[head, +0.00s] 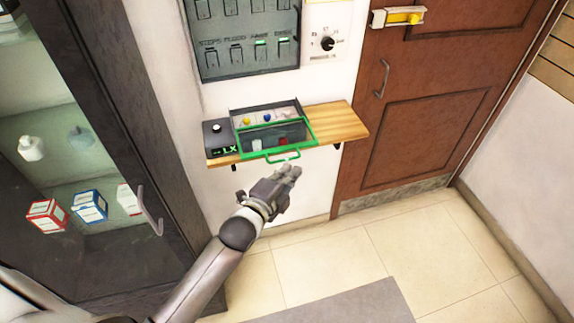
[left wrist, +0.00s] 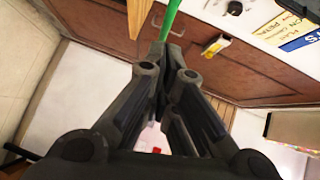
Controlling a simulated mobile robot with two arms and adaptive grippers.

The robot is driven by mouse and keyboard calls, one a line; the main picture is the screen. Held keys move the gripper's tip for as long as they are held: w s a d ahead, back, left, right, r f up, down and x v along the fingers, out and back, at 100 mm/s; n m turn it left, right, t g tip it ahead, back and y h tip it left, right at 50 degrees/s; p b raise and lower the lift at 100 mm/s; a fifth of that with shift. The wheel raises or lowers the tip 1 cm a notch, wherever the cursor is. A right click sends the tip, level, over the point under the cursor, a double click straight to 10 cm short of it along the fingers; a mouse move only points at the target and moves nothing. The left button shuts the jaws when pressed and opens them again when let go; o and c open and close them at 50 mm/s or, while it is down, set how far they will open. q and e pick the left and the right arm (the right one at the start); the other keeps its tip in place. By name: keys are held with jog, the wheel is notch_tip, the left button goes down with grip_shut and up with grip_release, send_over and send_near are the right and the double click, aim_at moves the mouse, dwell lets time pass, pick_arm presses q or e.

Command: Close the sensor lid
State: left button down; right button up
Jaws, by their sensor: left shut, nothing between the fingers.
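A grey box with a green-framed, see-through lid (head: 312,133) sits on a wooden wall shelf (head: 345,120). A green handle (head: 283,159) sticks out at the lid's front edge. I cannot tell how far the lid stands open. A black sensor unit (head: 218,140) with a white dome and a green "LX" readout stands at the box's left. My left gripper (head: 291,171) is shut and empty, just below and in front of the handle. In the left wrist view, a green bar (left wrist: 171,17) shows just beyond the closed fingertips (left wrist: 168,58); contact is unclear. My right gripper is not in view.
A dark-framed cabinet (head: 115,120) with boxes and bottles stands at the left. A switch panel (head: 250,40) and a dial (head: 328,43) are on the wall above the shelf. A brown door (head: 430,100) is at the right. The tiled floor below is mostly clear.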

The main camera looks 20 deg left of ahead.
aim_at(275, 141)
pick_arm(q)
jog(key=shift+w+a+f, duration=0.2)
jog(key=shift+w+a, duration=0.35)
jog(key=shift+w, duration=0.15)
jog(key=w+a+b, duration=0.1)
jog(key=w+a, duration=0.1)
jog(key=w, duration=0.1)
jog(key=w+a, duration=0.2)
jog(key=w, duration=0.1)
jog(key=w+a+b, duration=0.1)
jog(key=w+a, duration=0.1)
jog(key=w, duration=0.1)
jog(key=shift+w+a+f+b, duration=0.1)
jog(key=shift+w+a+b, duration=0.1)
jog(key=shift+b, duration=0.1)
jog(key=shift+w+a, duration=0.15)
jog(key=shift+w, duration=0.05)
jog(key=shift+r, duration=0.25)
jog(key=shift+a, duration=0.1)
jog(key=shift+r, duration=0.1)
